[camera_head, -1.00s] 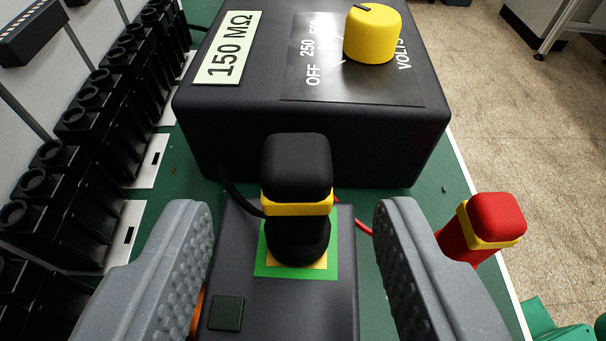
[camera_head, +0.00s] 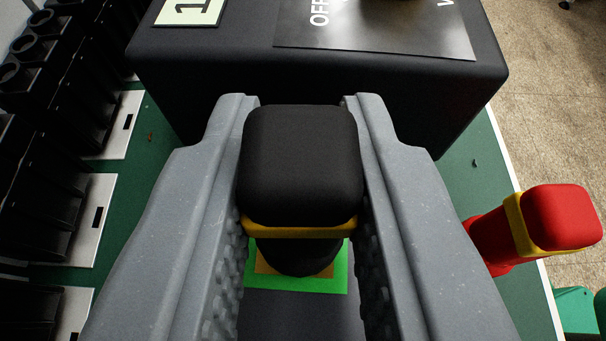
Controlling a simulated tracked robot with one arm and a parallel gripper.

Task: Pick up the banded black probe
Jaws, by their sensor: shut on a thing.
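The black probe (camera_head: 300,165) with its yellow band (camera_head: 300,228) stands in the middle of the view. Its lower end is over a green and orange square (camera_head: 335,278) on a dark block; I cannot tell whether it still touches it. My gripper (camera_head: 301,140) is shut on the probe, with one grey finger against each side of its head and band. The fingers hide the probe's sides and much of the block.
A large black box (camera_head: 420,95) with a labelled panel stands just beyond. A red probe with a yellow band (camera_head: 545,220) leans at the right, near the green table's edge (camera_head: 520,185). Black terminal-like parts (camera_head: 50,150) line the left.

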